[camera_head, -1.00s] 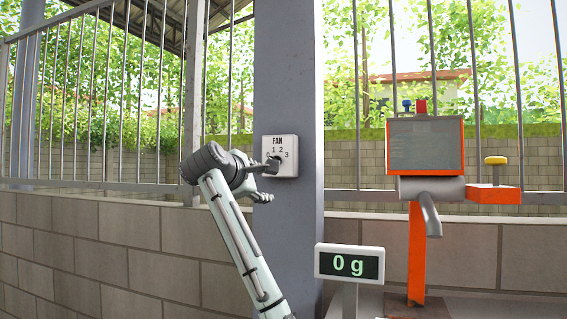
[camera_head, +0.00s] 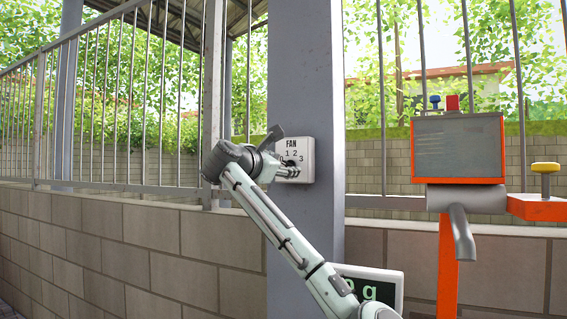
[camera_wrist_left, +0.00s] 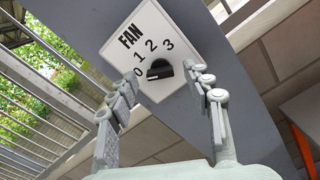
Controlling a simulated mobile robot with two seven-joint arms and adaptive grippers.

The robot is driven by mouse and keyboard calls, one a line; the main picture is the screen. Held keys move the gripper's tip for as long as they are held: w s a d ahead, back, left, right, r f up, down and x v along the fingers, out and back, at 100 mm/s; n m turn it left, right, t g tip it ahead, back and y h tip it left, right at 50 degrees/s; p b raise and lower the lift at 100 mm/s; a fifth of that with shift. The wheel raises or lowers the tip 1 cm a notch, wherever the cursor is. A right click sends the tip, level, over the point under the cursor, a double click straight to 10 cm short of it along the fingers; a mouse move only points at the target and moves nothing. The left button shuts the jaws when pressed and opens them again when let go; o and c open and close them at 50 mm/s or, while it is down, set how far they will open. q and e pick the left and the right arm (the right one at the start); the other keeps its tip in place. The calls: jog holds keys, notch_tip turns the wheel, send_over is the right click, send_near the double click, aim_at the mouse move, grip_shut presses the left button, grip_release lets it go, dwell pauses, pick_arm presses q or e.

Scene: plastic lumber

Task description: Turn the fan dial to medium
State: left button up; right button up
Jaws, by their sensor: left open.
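The fan panel (camera_head: 308,150) is a white plate on a grey post, marked FAN with 0, 1, 2 and 3. In the left wrist view the panel (camera_wrist_left: 150,22) fills the upper middle. Its dark dial (camera_wrist_left: 160,69) sits below the numbers; I cannot tell surely which number it points at. My left gripper (camera_head: 283,155) is at the panel's left side and hides part of the dial in the head view. In the left wrist view the gripper (camera_wrist_left: 163,73) is open, with a finger on each side of the dial and nothing held. My right gripper is not in view.
A metal railing (camera_head: 140,110) on a block wall (camera_head: 150,240) runs left of the post (camera_head: 300,60). Right of it stands an orange-framed machine (camera_head: 458,150) with a grey spout and a yellow button (camera_head: 546,167). My left arm partly covers a digital display (camera_head: 388,290).

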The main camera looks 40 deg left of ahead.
pick_arm(q)
jog(key=shift+w, duration=0.2)
jog(key=shift+c, duration=0.6)
grip_shut()
